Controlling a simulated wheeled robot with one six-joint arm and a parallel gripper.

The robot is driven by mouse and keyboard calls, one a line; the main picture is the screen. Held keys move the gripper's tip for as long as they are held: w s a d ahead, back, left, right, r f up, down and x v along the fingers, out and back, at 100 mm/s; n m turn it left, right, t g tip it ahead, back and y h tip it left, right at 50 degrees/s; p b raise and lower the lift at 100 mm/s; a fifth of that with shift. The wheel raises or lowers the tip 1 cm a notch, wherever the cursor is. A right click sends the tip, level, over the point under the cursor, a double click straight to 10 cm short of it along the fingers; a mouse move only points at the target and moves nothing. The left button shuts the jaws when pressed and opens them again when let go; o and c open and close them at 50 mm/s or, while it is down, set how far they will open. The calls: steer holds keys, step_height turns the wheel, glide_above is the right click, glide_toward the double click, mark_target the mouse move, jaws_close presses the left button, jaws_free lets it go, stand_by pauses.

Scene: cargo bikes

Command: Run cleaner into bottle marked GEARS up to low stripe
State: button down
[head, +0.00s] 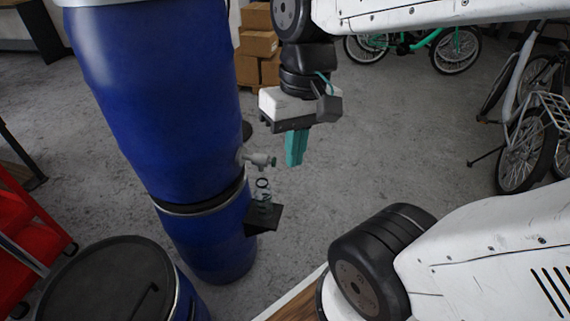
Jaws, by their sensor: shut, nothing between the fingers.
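A clear bottle (262,196) stands upright on a small black shelf (266,221) at the side of the blue drums, below a tap. Any label, stripe or liquid in it is too small to make out. The grey tap (258,159) with a green handle (272,161) sticks out from the upper blue drum (155,90). My gripper (294,163) has teal fingers pointing down and is shut and empty. It hangs to the right of the tap handle in the picture; whether it touches the handle I cannot tell.
The upper drum stands on a lower blue drum (215,245). A black-lidded drum (105,285) is at the lower left, beside a red cart (30,235). Cardboard boxes (258,45) and bikes (535,110) stand farther back. The grey floor (400,140) in the middle is clear.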

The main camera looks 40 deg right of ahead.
mark_target(275, 162)
steer(key=w+d+f+m+y, duration=0.9)
steer(key=w+f+m+y, duration=0.25)
steer(key=w, duration=0.25)
steer(key=d+f+m+t+h, duration=0.2)
steer(key=d+f+m+t, duration=1.2)
steer(key=d+f, duration=0.3)
step_height(275, 162, down, 3)
steer(key=shift+f+m, duration=0.15)
steer(key=shift+m, duration=0.5)
steer(key=shift+w, duration=0.15)
steer(key=x, duration=1.4)
steer(key=shift+r, duration=0.25)
